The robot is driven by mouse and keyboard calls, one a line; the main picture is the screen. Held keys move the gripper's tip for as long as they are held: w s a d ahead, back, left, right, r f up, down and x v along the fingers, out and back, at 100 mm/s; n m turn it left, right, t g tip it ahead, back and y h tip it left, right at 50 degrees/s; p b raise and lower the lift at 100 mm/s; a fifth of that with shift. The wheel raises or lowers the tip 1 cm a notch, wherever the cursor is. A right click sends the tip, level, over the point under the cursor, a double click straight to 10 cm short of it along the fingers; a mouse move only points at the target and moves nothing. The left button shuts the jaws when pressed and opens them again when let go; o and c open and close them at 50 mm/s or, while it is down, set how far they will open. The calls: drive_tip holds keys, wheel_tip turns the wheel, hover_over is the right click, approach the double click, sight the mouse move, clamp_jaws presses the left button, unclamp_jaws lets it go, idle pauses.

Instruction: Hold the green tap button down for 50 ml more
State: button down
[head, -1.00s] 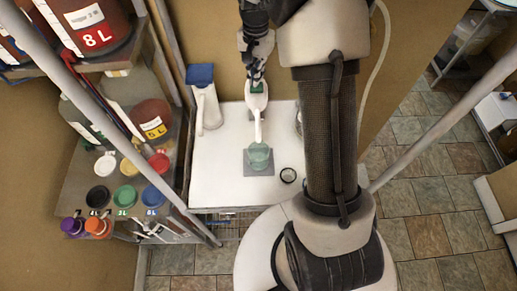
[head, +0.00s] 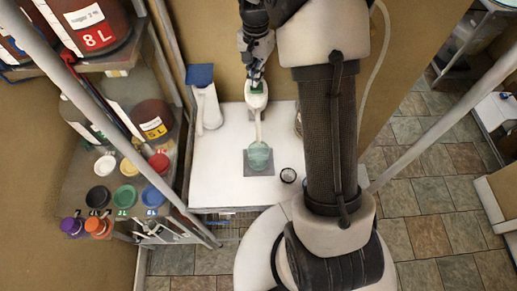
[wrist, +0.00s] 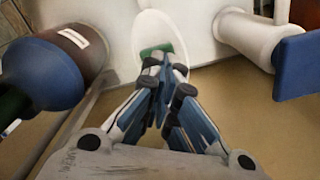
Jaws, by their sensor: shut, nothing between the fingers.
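The white tap (head: 257,95) stands at the back of the white table, its spout reaching forward. Its green button (head: 256,85) is on top; it also shows in the wrist view (wrist: 156,50). My gripper (head: 256,76) is shut and empty, its tips at the button's edge; in the wrist view the fingertips (wrist: 168,75) overlap the button, and I cannot tell how far it is pressed. A clear greenish vessel (head: 259,156) stands under the spout on a grey square plate (head: 261,171). Its liquid level is not readable.
A white jug-like container with a blue top (head: 203,92) stands left of the tap. A small dark ring (head: 288,175) lies right of the plate. A shelf at left holds colored lids (head: 125,196) and bottles. The table front (head: 215,185) is clear.

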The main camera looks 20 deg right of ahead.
drive_tip(key=shift+f, duration=0.25)
drive_tip(key=shift+f+b, duration=0.8)
drive_tip(key=shift+f, duration=0.3)
idle(6.7)
